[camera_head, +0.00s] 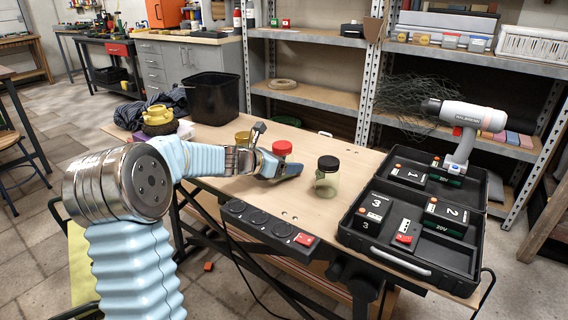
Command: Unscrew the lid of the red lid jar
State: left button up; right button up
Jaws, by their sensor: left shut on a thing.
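The red lid jar (281,147) stands on the wooden workbench (232,190). Its red lid shows on top, above my gripper, and most of its body is hidden behind the fingers. My left gripper (281,167) comes in from the left and is shut on the jar below the lid. The lid sits on the jar, and the jar looks upright. My right gripper is not in view.
A clear jar with a black lid (327,177) stands just right of my left gripper. An open black tool case (405,262) with batteries and a drill (463,122) fills the right end. A black bin (212,98) stands behind. A power strip (268,224) lines the front edge.

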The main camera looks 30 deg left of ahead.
aim_at(285, 143)
pick_arm(q)
notch_tip(285, 143, up, 10)
jog(key=p, duration=0.3)
jog(key=o, duration=0.5)
jog(key=c, duration=0.9)
